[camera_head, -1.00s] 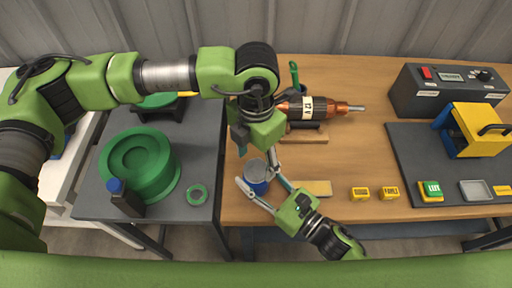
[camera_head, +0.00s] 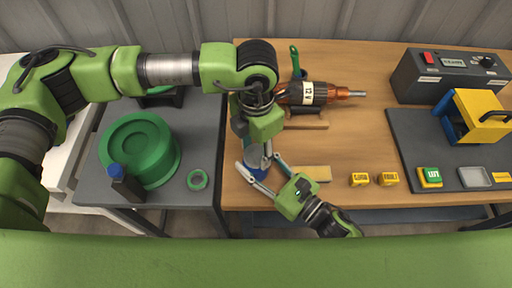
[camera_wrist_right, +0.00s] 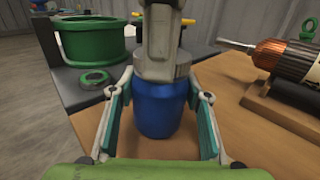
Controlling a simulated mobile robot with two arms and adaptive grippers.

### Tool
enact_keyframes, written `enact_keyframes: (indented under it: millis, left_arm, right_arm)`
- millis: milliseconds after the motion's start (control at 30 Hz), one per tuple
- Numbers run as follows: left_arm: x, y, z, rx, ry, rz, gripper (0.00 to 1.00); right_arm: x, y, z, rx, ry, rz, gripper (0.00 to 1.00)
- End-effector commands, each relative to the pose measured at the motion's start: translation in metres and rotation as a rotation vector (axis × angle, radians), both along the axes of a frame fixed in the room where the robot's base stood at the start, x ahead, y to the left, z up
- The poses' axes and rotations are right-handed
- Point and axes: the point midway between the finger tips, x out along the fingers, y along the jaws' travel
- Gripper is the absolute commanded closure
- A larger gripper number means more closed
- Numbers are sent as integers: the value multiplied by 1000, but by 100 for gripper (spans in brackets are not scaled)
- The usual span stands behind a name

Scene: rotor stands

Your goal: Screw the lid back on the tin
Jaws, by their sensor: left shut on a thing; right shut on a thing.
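The blue tin (camera_head: 258,178) stands near the front edge of the wooden table and shows clearly upright in the right wrist view (camera_wrist_right: 160,110). My right gripper (camera_head: 259,164) is shut on the tin, with one finger on each side of it. A grey lid (camera_wrist_right: 162,70) sits on top of the tin in the right wrist view. I cannot tell how far its thread is engaged. My left gripper (camera_wrist_right: 163,48) comes straight down from above and is shut on the lid. In the head view, the left gripper hides most of the lid.
A copper rotor (camera_head: 308,93) on a wooden stand is behind and right of the tin. A tan block (camera_head: 312,173) and yellow blocks (camera_head: 359,179) lie to the right. A green round housing (camera_head: 139,150) and green ring (camera_head: 197,179) are on the grey table at left.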

Motion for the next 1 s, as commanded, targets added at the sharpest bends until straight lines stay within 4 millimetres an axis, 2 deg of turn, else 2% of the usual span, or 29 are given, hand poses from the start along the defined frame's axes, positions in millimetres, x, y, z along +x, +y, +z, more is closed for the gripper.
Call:
enact_keyframes:
  millis: [200, 367, 500, 533, 600, 1000]
  left_arm:
    - [0, 0, 0, 1, 0, -402, 84]
    - [0, 0, 0, 1, 0, -658, 84]
    - [0, 0, 0, 1, 0, -643, 84]
    - [0, 0, 0, 1, 0, -643, 54]
    - [0, 0, 0, 1, 0, -642, 42]
    - [1, 0, 4, 0, -2, -641, 42]
  right_arm:
    - [0, 0, 1, 1, -1, 1, 100]
    - [0, 0, 1, 1, -1, 1, 100]
    - [0, 0, 1, 1, -1, 1, 100]
    - [0, 0, 1, 1, -1, 1, 100]
    - [0, 0, 1, 1, -1, 1, 100]
    - [0, 0, 1, 1, -1, 1, 100]
